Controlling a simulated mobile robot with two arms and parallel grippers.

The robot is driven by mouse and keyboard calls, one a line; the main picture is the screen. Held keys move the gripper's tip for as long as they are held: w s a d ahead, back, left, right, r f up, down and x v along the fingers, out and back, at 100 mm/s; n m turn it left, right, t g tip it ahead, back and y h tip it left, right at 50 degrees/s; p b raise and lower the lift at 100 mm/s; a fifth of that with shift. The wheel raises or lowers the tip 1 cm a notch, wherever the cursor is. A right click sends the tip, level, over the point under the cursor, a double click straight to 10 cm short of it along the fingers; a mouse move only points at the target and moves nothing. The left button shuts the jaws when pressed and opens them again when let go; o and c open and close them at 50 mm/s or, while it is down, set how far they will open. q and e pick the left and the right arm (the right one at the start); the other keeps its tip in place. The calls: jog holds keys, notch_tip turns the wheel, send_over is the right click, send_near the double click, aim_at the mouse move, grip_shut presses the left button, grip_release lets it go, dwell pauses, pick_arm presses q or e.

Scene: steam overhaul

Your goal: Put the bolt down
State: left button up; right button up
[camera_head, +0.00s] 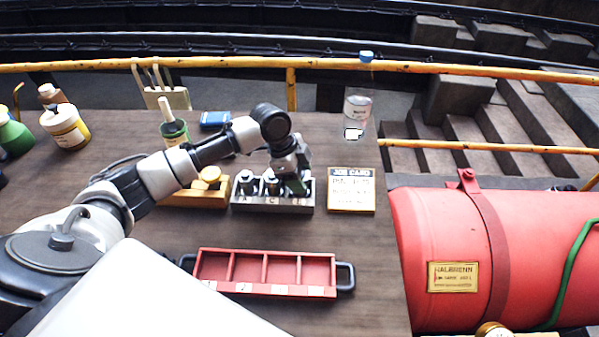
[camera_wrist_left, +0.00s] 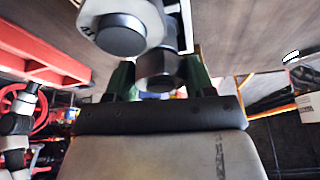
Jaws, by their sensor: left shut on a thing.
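My left gripper (camera_head: 292,186) is at the right end of a grey rack (camera_head: 272,209) on the wooden table. In the left wrist view its green fingers (camera_wrist_left: 160,82) are shut on a dark round bolt (camera_wrist_left: 160,66). The held bolt is mostly hidden by the gripper in the head view, so I cannot tell whether it touches the rack. Two other bolts (camera_head: 246,182) (camera_head: 270,184) stand upright in the rack, left of the gripper. A pale, dark-topped one (camera_wrist_left: 121,36) shows close beside the held bolt in the left wrist view. My right gripper is not in view.
A red tray (camera_head: 265,288) with empty-looking compartments lies in front of the rack. A job card (camera_head: 351,190) lies to the right, with a clear bottle (camera_head: 357,108) behind it. A large red tank (camera_head: 490,255) stands at the table's right edge. Jars (camera_head: 65,128) are at back left.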

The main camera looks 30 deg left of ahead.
pick_arm(q)
jog(key=o, duration=1.2)
jog(key=b+v, duration=0.1)
jog(key=v, duration=1.1)
jog(key=shift+d+b, duration=0.1)
jog(key=shift+b, duration=0.25)
